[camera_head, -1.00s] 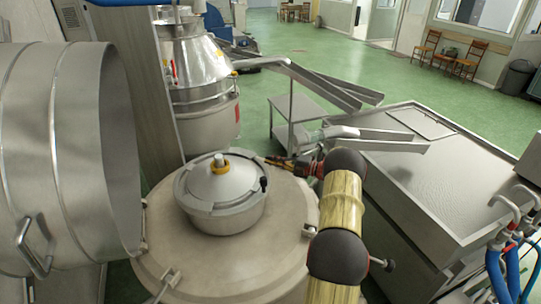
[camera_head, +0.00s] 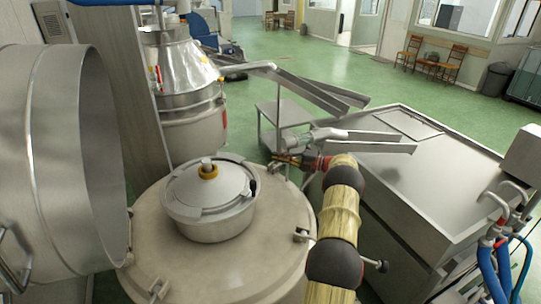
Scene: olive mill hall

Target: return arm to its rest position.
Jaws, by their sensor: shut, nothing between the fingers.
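My arm, in yellowish sleeves with dark joints, rises from the bottom of the head view, right of centre. My gripper (camera_head: 283,158) is at its far end, small and pointing left, beyond the right rim of the round vessel. It is shut and empty. A steel pot with a lid (camera_head: 209,198) stands on top of the round vessel (camera_head: 160,238), left of the gripper and apart from it. The lid has a yellow-ringed knob.
A large open steel drum (camera_head: 62,165) stands close on the left. A steel basin table (camera_head: 430,165) is right of my arm. Metal chutes (camera_head: 300,88) and a small trolley (camera_head: 283,113) are behind the gripper. Blue hoses (camera_head: 497,268) hang at lower right.

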